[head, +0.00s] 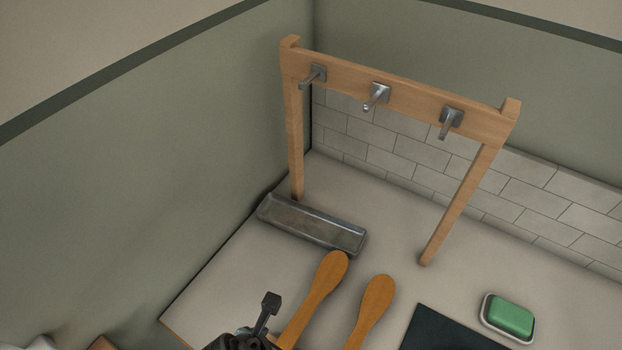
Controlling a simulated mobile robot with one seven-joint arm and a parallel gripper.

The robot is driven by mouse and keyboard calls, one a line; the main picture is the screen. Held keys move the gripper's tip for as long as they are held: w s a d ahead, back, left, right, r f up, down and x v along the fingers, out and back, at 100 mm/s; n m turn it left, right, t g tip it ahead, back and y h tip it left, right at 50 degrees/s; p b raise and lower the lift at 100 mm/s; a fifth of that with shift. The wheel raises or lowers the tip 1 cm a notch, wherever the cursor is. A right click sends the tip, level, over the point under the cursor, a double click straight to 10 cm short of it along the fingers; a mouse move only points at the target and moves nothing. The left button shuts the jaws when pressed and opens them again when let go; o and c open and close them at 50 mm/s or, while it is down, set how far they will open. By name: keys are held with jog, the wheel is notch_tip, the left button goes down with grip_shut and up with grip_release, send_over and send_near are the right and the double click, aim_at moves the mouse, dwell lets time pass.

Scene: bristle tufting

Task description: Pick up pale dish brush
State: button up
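Two wooden brush handles lie on the counter at the bottom middle. The left handle (322,287) and the right handle (371,309) look the same orange-brown. Their lower ends run out of the picture or behind my gripper, so no bristles show and I cannot tell which is the pale dish brush. My dark gripper (264,317) is at the bottom edge, just left of the left handle. Only part of it shows, with one finger-like tip pointing up. I cannot tell whether it is open or shut, or whether it touches the left handle.
A wooden rack (405,92) with three metal hooks stands at the back, its hooks empty. A grey metal tray (310,226) lies by its left post. A green soap (511,316) in a white dish and a dark mat (440,333) are at right. Walls close the left and back.

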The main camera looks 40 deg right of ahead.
aim_at(289, 336)
jog(key=x, duration=0.8)
jog(key=shift+d+r, duration=0.15)
jog(key=shift+d, duration=0.1)
grip_shut()
